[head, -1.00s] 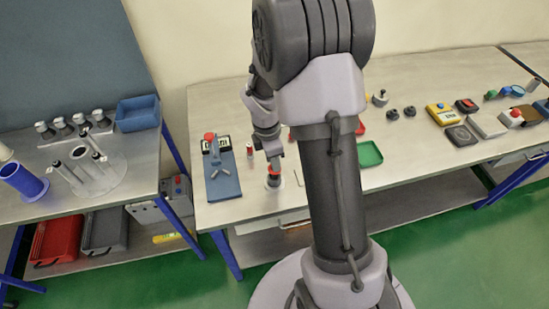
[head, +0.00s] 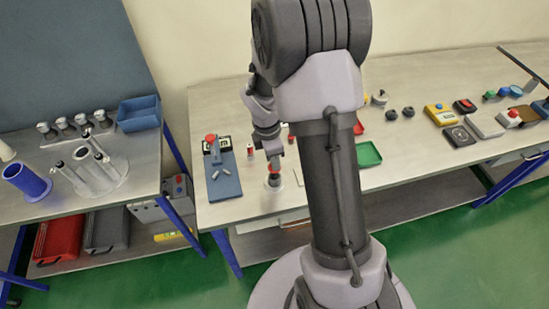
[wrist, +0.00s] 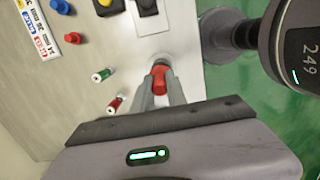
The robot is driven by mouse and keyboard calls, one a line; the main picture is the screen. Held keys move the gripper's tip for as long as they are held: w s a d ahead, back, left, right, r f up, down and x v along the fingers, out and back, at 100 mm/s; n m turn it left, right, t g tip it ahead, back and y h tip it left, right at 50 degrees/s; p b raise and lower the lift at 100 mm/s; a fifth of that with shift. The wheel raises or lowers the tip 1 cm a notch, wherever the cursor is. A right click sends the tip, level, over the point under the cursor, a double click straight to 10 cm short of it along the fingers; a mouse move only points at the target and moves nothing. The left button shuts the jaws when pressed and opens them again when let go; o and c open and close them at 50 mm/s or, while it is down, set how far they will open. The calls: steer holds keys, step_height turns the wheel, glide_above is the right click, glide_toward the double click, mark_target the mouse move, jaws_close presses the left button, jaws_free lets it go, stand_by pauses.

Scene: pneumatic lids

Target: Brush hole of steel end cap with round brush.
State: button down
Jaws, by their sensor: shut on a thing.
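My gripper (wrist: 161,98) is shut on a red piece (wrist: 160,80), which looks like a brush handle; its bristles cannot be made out. In the head view the red piece (head: 275,166) sits between my wrist and a short grey round part (head: 273,182) on the front of the bench. That grey part may be the steel end cap; its hole is not visible. The red piece is right above it, and I cannot tell whether they touch or whether a brush is inside.
A small green-ended cylinder (wrist: 102,75) and a red-ended one (wrist: 115,103) stand near my gripper. A blue board (head: 222,178) with a red-topped fixture lies to the left. A green tray (head: 369,155) is to the right. The bench's front edge is close.

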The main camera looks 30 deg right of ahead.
step_height(320, 180, up, 6)
steer(key=p, duration=0.5)
steer(key=shift+r, duration=0.1)
